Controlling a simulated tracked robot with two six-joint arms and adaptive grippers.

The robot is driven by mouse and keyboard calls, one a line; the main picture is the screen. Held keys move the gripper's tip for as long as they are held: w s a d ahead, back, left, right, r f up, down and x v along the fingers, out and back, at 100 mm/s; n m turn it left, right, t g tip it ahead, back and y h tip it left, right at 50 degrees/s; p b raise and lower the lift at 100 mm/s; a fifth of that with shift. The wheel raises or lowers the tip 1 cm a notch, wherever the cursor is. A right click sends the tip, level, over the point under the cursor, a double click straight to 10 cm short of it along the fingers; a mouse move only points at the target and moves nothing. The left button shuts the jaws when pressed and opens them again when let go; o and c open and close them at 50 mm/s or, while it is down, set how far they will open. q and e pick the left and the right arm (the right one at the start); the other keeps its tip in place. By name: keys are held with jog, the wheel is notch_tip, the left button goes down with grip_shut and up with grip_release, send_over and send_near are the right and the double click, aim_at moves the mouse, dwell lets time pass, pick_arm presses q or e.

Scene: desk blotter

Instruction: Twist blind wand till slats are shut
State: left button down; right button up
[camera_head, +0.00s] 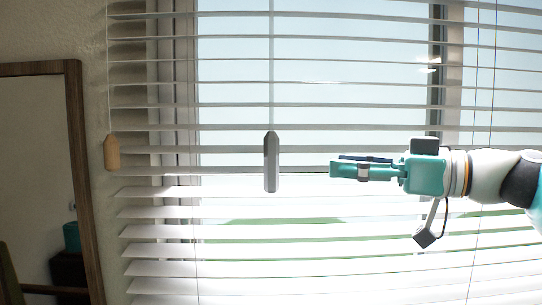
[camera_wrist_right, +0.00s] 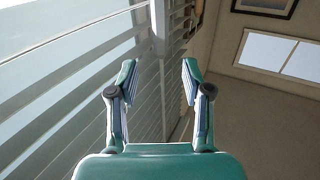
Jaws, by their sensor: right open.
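The blind (camera_head: 230,210) covers the window, its slats apart with sky and green showing through the gaps. The wand hangs upright in front of the slats, a thin rod ending in a thick grey handle (camera_head: 271,162). My right gripper (camera_head: 333,169) comes in from the right, level with the handle's lower part and apart from it. In the wrist view its two teal fingers (camera_wrist_right: 158,75) are spread with nothing between them. My left gripper is not in view.
A wooden cord pull (camera_head: 112,152) hangs at the blind's left edge. A brown-framed mirror (camera_head: 74,150) is on the left wall. Thin cords (camera_head: 494,60) run down the blind at right. The gap between gripper and handle looks clear.

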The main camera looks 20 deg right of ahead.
jog(key=p, duration=0.4)
send_over(271, 192)
jog(key=w, duration=0.1)
jog(key=shift+w+d, duration=0.15)
jog(key=shift+d, duration=0.1)
jog(key=shift+c, duration=0.3)
